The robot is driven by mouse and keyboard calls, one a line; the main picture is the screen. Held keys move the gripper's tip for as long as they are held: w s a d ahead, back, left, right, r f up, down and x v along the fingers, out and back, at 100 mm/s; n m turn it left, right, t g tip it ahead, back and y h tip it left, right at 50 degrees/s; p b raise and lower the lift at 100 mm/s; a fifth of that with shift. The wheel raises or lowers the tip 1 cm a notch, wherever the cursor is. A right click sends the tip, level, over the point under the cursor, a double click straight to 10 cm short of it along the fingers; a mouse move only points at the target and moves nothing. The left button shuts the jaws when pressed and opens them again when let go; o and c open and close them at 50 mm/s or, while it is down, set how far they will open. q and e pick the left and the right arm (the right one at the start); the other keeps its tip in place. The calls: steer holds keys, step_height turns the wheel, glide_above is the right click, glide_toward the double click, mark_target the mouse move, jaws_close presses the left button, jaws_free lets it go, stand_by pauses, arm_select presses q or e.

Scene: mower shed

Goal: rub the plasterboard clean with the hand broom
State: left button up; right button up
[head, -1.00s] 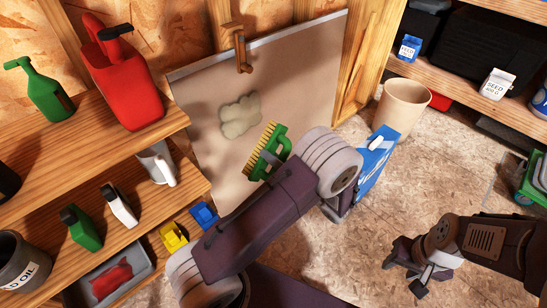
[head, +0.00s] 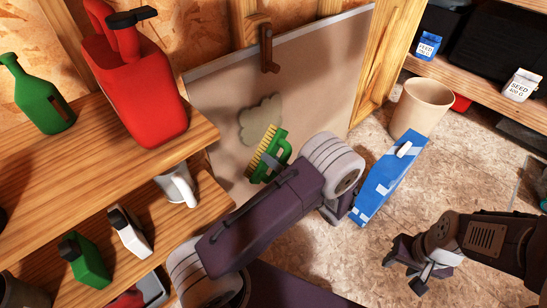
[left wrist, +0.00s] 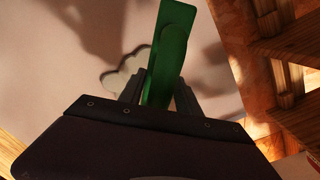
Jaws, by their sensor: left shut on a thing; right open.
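The plasterboard (head: 310,70) leans against the wall behind the shelves. A grey-green smudge (head: 258,120) marks its face, and its outline partly shows in the left wrist view (left wrist: 118,76). The green hand broom (head: 281,150) has yellowish bristles facing the board, just below and right of the smudge. I cannot tell whether the bristles touch the board. My left gripper (left wrist: 158,98) is shut on the broom; its fingers are mostly hidden behind my arm in the head view. My right gripper (head: 405,272) is open and empty, low at the right over the floor.
A blue box (head: 388,182) stands right of my left arm, with a beige bin (head: 422,108) behind it. Wooden shelves at left hold a red can (head: 140,90), a green bottle (head: 38,95) and a white mug (head: 176,186).

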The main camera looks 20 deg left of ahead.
mark_target(261, 151)
arm_select(q)
steer(key=shift+x, duration=3)
steer(key=shift+r, duration=0.1)
steer(key=shift+x, duration=1.15)
